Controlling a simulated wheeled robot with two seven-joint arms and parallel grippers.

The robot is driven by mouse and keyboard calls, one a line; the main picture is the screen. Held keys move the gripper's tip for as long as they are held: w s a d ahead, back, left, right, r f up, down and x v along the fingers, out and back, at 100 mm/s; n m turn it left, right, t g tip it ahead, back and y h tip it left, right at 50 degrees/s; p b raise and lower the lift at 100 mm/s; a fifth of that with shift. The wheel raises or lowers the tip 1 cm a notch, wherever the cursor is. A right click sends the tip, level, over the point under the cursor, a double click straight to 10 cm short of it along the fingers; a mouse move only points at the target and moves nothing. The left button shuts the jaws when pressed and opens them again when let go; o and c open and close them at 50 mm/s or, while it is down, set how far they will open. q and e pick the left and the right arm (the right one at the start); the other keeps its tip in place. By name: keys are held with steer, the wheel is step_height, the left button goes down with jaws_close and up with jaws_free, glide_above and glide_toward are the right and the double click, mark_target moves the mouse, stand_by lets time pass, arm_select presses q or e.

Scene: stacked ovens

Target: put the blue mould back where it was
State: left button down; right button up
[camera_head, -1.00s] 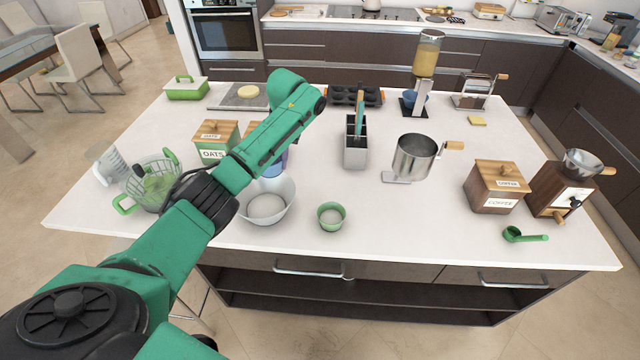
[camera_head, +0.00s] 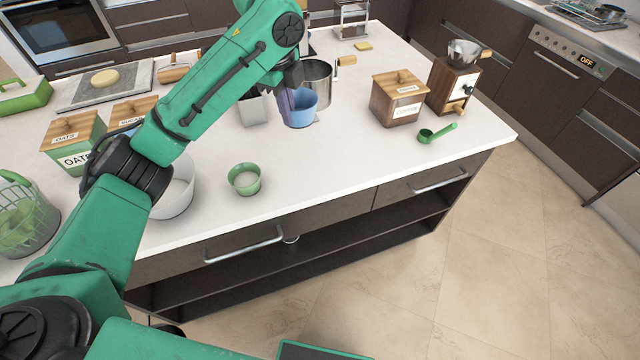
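The wrist and forearm hide part of the gripper, so the fingers show only in part. The mould appears upright, in front of the metal sifter (camera_head: 316,82) and to the right of the grey utensil holder (camera_head: 254,108). I cannot tell whether its base touches the white counter (camera_head: 330,160). My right gripper is not in view.
A green cup (camera_head: 245,180) and a white bowl (camera_head: 174,190) stand near the front edge. A wooden coffee box (camera_head: 397,100), a grinder (camera_head: 452,85) and a green scoop (camera_head: 437,132) are to the right. The counter between the green cup and the scoop is clear.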

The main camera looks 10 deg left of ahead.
mark_target(300, 185)
arm_select(q)
steer(key=shift+s+d+f+m, duration=0.15)
steer(key=shift+d+f+m, duration=0.1)
steer(key=shift+d+m, duration=0.2)
step_height(300, 185, down, 19)
steer(key=p, duration=0.3)
steer(key=shift+f, duration=0.2)
steer(key=shift+a+f, duration=0.1)
steer(key=shift+f, duration=0.15)
steer(key=c, duration=1.1)
jaws_free()
steer(key=shift+r, duration=0.15)
steer(key=r, duration=0.4)
steer(key=s+r+b, duration=0.1)
steer(key=r, duration=0.7)
steer(key=shift+s+a+b, duration=0.3)
steer(key=shift+s+b, duration=0.05)
steer(key=shift+b, duration=0.05)
steer(key=shift+f, duration=0.1)
